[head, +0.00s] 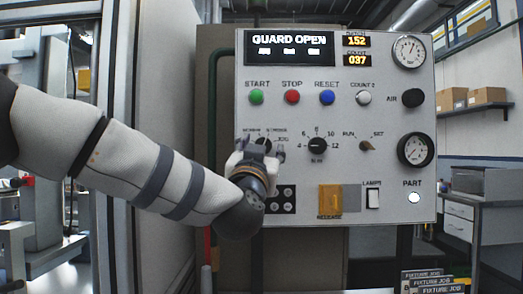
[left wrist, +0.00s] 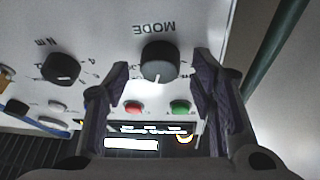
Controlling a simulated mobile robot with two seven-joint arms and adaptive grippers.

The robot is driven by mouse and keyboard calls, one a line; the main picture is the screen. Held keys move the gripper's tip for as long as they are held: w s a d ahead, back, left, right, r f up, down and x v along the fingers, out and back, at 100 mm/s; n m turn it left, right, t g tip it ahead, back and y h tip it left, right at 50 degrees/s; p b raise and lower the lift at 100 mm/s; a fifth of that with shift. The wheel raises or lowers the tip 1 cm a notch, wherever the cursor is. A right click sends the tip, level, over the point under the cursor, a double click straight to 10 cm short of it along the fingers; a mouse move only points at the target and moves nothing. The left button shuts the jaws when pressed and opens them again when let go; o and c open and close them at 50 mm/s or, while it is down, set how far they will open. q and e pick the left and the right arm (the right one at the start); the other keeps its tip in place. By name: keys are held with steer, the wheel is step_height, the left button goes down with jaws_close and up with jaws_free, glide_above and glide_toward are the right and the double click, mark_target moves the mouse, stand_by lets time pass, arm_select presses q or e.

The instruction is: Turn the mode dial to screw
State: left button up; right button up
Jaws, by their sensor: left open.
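The mode dial (left wrist: 158,62) is a round black knob under the word MODE, upside down in the left wrist view. A pale mark on its rim faces the buttons, roughly upward on the panel. In the head view the dial (head: 264,142) is mostly hidden by my gripper; small labels show above it, with JOG at the right, and I cannot read them all surely. My left gripper (head: 258,153) is in front of the panel. In the wrist view its open fingers (left wrist: 159,88) stand on both sides of the dial, with gaps; contact is not visible.
The grey control panel (head: 345,190) has green, red and blue buttons above the dial. A torque dial (head: 317,145) and RUN/SET switch (head: 367,146) are to its right. The display (head: 289,46) reads GUARD OPEN.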

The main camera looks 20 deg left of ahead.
arm_select(q)
steer(key=c, duration=1.1)
steer(key=shift+c, duration=0.2)
steer(key=shift+n, duration=0.3)
steer(key=shift+w+d+n+g+y, duration=0.1)
steer(key=shift+n+g+y, duration=0.25)
steer(key=shift+n+y, duration=1.25)
steer(key=shift+s+d+n+g+y, duration=0.1)
steer(key=shift+n+g+y, duration=0.35)
steer(key=shift+n, duration=2)
steer(key=shift+w+d+n+g+y, duration=0.1)
steer(key=shift+n+g+y, duration=0.1)
steer(key=shift+n+y, duration=1.45)
steer(key=shift+n+h, duration=0.3)
steer(key=shift+n, duration=0.5)
steer(key=o, duration=1.1)
steer(key=shift+o, duration=0.2)
